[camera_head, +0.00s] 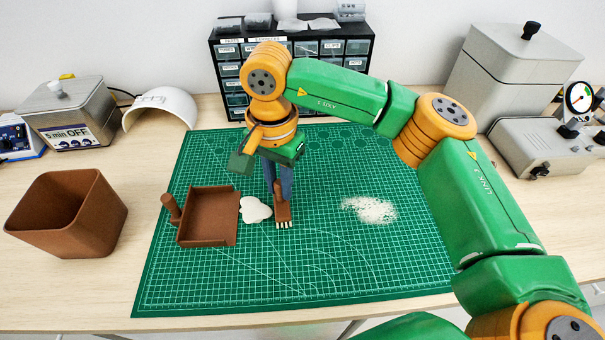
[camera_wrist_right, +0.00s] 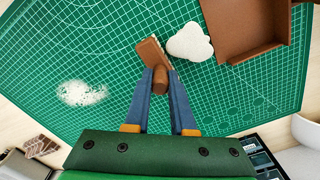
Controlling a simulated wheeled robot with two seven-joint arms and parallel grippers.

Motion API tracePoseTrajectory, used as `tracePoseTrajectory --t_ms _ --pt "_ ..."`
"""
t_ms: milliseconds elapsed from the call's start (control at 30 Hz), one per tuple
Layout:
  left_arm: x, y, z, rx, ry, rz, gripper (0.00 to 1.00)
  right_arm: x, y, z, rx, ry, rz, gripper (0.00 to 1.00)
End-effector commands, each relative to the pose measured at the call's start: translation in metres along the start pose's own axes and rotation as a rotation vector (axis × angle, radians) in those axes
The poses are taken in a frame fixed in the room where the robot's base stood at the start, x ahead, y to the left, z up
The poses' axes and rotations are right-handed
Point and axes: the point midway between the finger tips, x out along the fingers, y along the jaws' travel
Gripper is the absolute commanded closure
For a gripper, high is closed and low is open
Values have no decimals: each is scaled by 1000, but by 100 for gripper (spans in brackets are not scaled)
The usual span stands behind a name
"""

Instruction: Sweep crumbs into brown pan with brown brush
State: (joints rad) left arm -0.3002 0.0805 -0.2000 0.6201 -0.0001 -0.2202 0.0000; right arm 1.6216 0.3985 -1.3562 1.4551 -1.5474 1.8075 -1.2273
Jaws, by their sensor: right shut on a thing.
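My right gripper (camera_head: 278,188) is shut on the brown brush (camera_head: 284,208) and holds it over the green mat, bristles down. In the right wrist view the brush (camera_wrist_right: 151,52) shows between the two blue fingers. The brown pan (camera_head: 208,212) lies left of the brush, its open side facing right and its handle at the left. A smooth white, cloud-shaped patch (camera_head: 255,209) lies between the brush and the pan's open edge, close to both. Loose white crumbs (camera_head: 369,210) are scattered right of the brush; they also show in the right wrist view (camera_wrist_right: 82,93). My left gripper is out of view.
The green cutting mat (camera_head: 310,275) is clear at its front. A brown bin (camera_head: 70,210) stands left of the mat. A drawer cabinet (camera_head: 228,70) stands behind it. A white dome-shaped device (camera_head: 165,108) is at the back left, and grey machines (camera_head: 505,65) are at the right.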

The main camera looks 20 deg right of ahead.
Motion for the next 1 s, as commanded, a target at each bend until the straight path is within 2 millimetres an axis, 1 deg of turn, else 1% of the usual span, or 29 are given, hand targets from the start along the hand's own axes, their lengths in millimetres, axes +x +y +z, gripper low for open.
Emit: tracePoseTrajectory --t_ms 33,400,433,500,700,833,1000 --pt "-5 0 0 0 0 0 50 -3 -5 5 -1 -1 2 100" --pt "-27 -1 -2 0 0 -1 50 -3 -47 35 -2 0 2 100" --pt "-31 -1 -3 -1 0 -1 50 -6 -49 36 -1 1 1 100" --pt "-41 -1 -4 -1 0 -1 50 -20 -48 35 0 2 0 100" --pt "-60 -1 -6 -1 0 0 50 -44 -48 35 0 1 0 100" --pt "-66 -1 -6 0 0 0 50 -53 -48 35 0 0 0 100" --pt "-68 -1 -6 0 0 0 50 -56 -48 35 0 0 0 100"
